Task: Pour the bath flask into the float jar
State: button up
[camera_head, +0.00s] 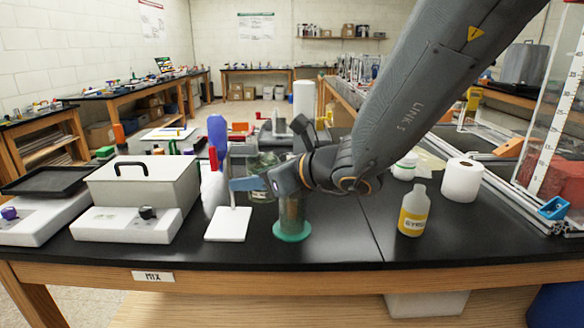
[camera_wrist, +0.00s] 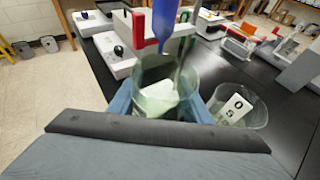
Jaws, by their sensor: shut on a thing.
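A white-based stand (camera_head: 228,224) with a red part and a blue bottle (camera_head: 217,137) are left of my gripper. A grey lidded box (camera_head: 143,185) is farther left. A yellow-labelled bottle (camera_head: 413,211) and white roll (camera_head: 462,180) are right. The front right bench is clear.

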jog(key=shift+a+f+b, duration=0.1)
jog(key=shift+f+b, duration=0.3)
jog(key=shift+b, duration=0.05)
